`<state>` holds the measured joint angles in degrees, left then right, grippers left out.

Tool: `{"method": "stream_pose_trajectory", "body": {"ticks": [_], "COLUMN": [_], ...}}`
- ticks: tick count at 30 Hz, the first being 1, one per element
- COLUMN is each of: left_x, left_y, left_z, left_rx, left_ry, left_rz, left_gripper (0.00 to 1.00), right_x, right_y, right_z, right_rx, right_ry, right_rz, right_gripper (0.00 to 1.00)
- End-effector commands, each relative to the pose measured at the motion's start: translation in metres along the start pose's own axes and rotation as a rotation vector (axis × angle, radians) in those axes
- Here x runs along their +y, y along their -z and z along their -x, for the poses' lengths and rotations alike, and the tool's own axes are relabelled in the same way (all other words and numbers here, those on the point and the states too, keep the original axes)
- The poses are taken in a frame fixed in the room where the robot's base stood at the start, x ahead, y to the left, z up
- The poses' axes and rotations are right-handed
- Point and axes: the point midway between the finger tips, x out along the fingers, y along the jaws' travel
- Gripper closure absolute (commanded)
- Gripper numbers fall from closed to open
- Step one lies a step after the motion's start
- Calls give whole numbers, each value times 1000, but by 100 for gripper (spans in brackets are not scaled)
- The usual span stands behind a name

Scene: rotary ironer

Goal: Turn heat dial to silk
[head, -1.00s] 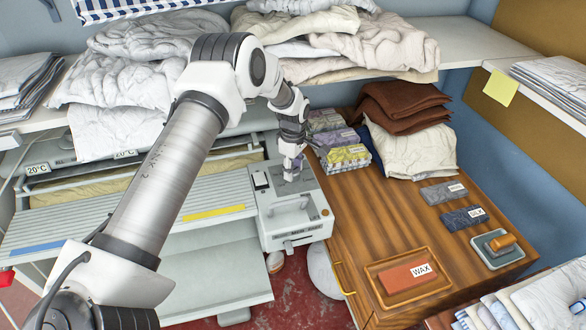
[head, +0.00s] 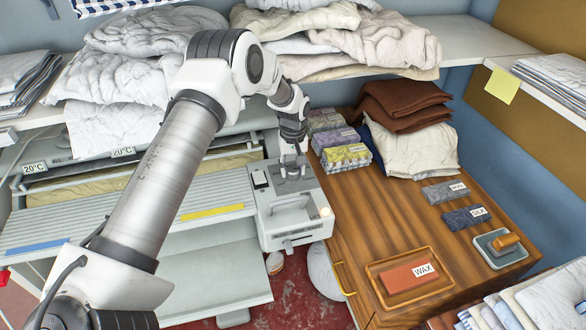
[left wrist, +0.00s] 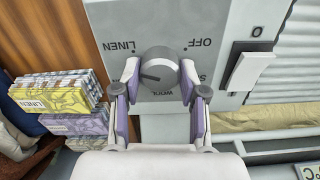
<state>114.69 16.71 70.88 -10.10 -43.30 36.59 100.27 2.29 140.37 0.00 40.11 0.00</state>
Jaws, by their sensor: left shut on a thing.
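The heat dial (left wrist: 158,70) is a round grey knob on the ironer's control box (head: 280,232). In the left wrist view its dark pointer line lies toward the left of the picture. Around it I read LINEN at upper left, OFF at upper right and WOOL below. A label starting with S at the right is mostly hidden by a finger. My left gripper (left wrist: 160,82) has its two purple-padded fingers on either side of the dial, shut on it. In the head view the left gripper (head: 293,168) stands over the box top and hides the dial. My right gripper is not seen.
A rocker switch (left wrist: 248,70) marked 0 sits beside the dial. The box has a carrying handle (head: 290,205). Stacked patterned cloth packs (head: 346,157), one labelled LINEN, stand close by on the wooden cabinet (head: 385,215). Bulky linens lie on the shelf above.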

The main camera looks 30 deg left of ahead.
Motion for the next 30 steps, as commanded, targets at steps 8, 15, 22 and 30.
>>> {"method": "stream_pose_trajectory", "body": {"ticks": [8,15,22,30], "left_x": [-2,-2,-2,-1], "left_y": [-3,-3,-3,-2], "left_z": [-4,-4,-4,-3], "left_rx": [-9,-9,-9,-7], "left_ry": [5,5,5,3], "left_rz": [-132,-173,-175,-174], "left_gripper": [93,93,93,33], "right_x": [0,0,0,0], "right_y": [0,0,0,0], "right_z": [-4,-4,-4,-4], "right_rx": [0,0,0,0], "right_ry": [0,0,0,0], "right_rz": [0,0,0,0], "right_gripper": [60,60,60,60]}}
